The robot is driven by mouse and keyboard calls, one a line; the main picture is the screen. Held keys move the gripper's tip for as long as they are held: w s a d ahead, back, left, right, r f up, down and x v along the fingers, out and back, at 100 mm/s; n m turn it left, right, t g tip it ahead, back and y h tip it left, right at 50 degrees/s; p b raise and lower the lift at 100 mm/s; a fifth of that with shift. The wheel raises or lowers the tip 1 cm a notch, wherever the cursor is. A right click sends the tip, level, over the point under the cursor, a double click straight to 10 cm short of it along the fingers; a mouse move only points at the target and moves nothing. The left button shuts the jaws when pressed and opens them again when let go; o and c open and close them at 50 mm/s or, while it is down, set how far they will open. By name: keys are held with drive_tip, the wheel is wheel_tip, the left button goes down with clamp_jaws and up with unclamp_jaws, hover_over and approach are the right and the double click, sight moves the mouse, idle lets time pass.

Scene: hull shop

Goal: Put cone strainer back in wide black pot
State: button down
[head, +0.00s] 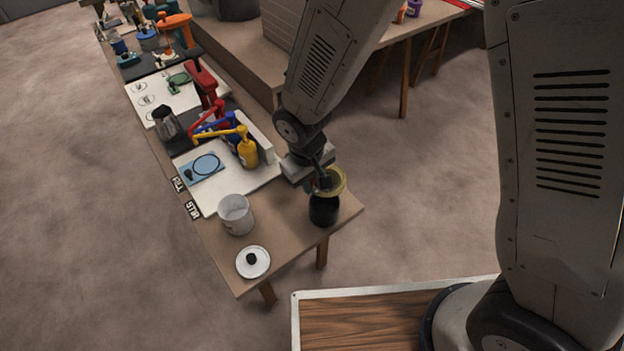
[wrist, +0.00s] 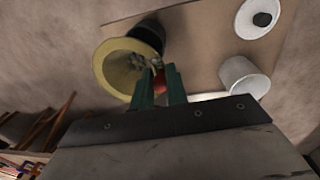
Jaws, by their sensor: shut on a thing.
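The cone strainer (head: 335,181) is yellow, with its wide mouth facing up, at the near right end of the table. In the wrist view the yellow strainer (wrist: 119,66) shows its round open mouth. My gripper (head: 318,183) is shut on the strainer at its edge; in the wrist view the green fingers (wrist: 164,84) meet beside it, with a small red part between them. The wide black pot (head: 324,211) stands upright on the table below the strainer; part of it (wrist: 148,32) shows behind the strainer. Whether the strainer's tip is inside the pot I cannot tell.
A white pot (head: 236,215) and a white lid with a black knob (head: 253,262) stand left of the black pot. The table's right edge (head: 352,210) is close to the black pot.

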drive_tip(key=shift+f, duration=4.75)
drive_tip(key=c, duration=0.8)
unclamp_jaws()
drive_tip(key=shift+c, duration=0.2)
drive_tip(key=shift+r, duration=0.1)
drive_tip(key=shift+r, duration=3.4)
